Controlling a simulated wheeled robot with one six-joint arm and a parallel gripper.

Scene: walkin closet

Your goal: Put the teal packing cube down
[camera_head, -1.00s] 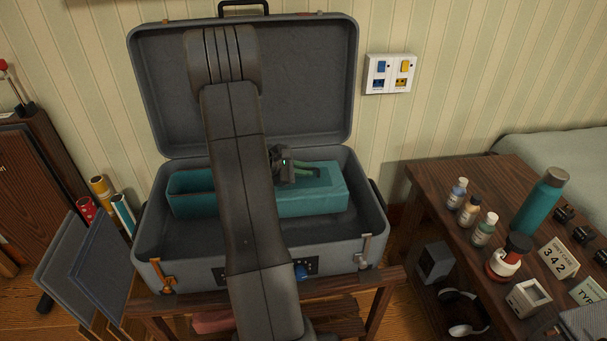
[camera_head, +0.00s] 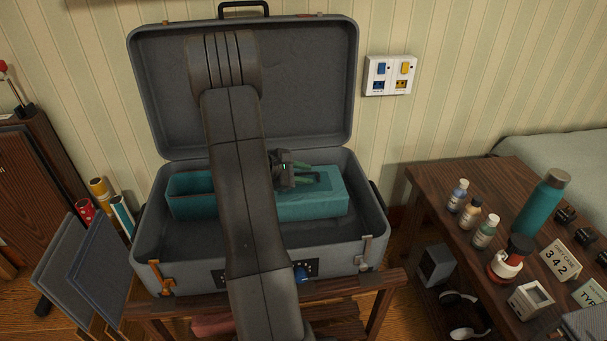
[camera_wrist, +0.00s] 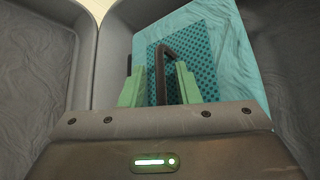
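The teal packing cube (camera_head: 315,203) lies inside the open grey suitcase (camera_head: 345,235), toward its right half. In the wrist view the cube (camera_wrist: 225,50) shows a dotted mesh panel and a dark looped handle (camera_wrist: 160,75). My gripper (camera_head: 308,173) is over the cube's top. In the wrist view my gripper's green fingers (camera_wrist: 158,88) are spread apart, with the handle between them and a gap on its left side. The cube appears to rest in the case; its underside is hidden.
A teal open-topped compartment (camera_head: 192,196) stands in the suitcase's left half; my arm hides whether it joins the cube. The raised lid (camera_head: 310,80) stands behind. A wooden table (camera_head: 430,200) with bottles is at right. Panels (camera_head: 85,265) lean at left.

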